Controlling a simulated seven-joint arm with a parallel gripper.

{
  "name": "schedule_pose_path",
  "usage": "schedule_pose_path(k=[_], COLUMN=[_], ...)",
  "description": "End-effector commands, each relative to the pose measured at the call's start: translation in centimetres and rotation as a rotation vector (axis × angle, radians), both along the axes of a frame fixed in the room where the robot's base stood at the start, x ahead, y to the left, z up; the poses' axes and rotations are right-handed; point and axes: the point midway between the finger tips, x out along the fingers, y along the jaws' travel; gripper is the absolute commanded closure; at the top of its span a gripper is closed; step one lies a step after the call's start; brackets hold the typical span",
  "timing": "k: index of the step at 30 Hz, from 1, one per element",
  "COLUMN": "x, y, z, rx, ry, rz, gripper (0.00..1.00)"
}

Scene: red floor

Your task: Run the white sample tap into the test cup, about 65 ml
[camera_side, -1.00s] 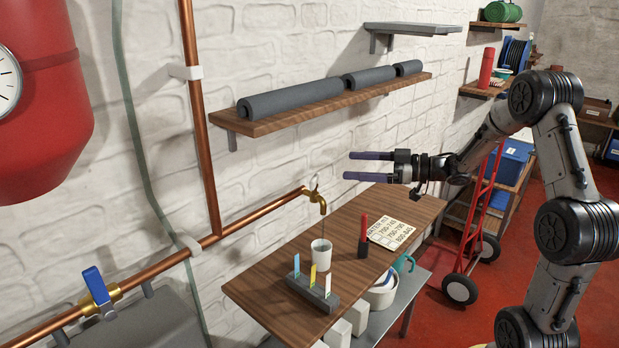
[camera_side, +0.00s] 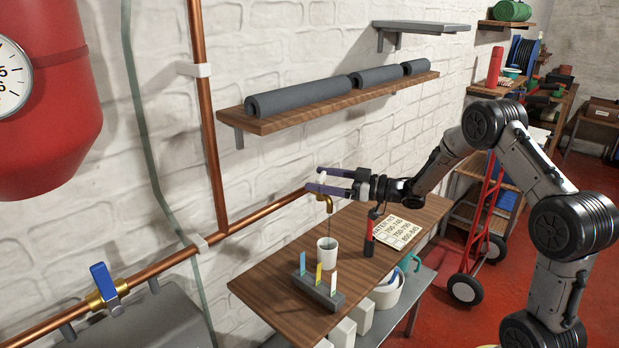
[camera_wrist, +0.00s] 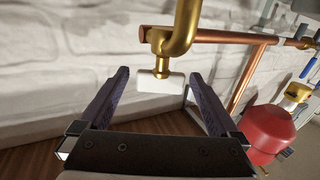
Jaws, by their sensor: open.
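The brass tap (camera_side: 326,200) sticks out from the copper pipe above the wooden bench. The wrist view shows its white handle (camera_wrist: 160,82) below the brass neck. The white test cup (camera_side: 327,253) stands upright on the bench under the spout. A thin dark line shows between spout and cup; I cannot tell if it is water. My gripper (camera_side: 314,179) is open at the tap. In the wrist view the handle lies between the fingertips (camera_wrist: 158,75), with a gap on both sides. In the side view the fingers partly hide the handle.
A dark block with coloured strips (camera_side: 318,291) stands in front of the cup. A red-topped dark item (camera_side: 369,235) and a written card (camera_side: 397,232) are to the right. A shelf with grey pipe insulation (camera_side: 300,95) hangs above. A blue-handled valve (camera_side: 103,282) is at left.

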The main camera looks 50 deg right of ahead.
Motion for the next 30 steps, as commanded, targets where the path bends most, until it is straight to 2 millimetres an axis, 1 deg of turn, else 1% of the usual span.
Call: schedule_pose_path(k=[1,3,7,12,18,19,23,24,26,27,29,30], x=[0.8,1.6,2.7,3.2,3.2,3.2,3.2,3.2,3.2,3.2,3.2,3.2], y=[0.5,0.8,1.3,1.4,1.4,1.4,1.4,1.4,1.4,1.4,1.4,1.4], z=[0.0,0.0,0.0,0.0,0.0,0.0,0.0,0.0,0.0,0.0,0.0,0.0], rx=[0.0,-0.001,-0.001,0.0,0.0,0.0,0.0,0.0,-0.001,-0.001,-0.001,-0.001], ry=[-0.001,-0.001,-0.002,0.0,0.0,0.0,0.0,0.0,0.0,0.0,0.0,0.0], rz=[0.004,0.003,0.002,0.0,0.0,0.0,0.0,0.0,0.0,0.0,0.0,0.0], gripper=[0.03,0.03,0.03,0.03,0.03,0.04,0.28,0.35,0.46,0.53,0.64,0.71])
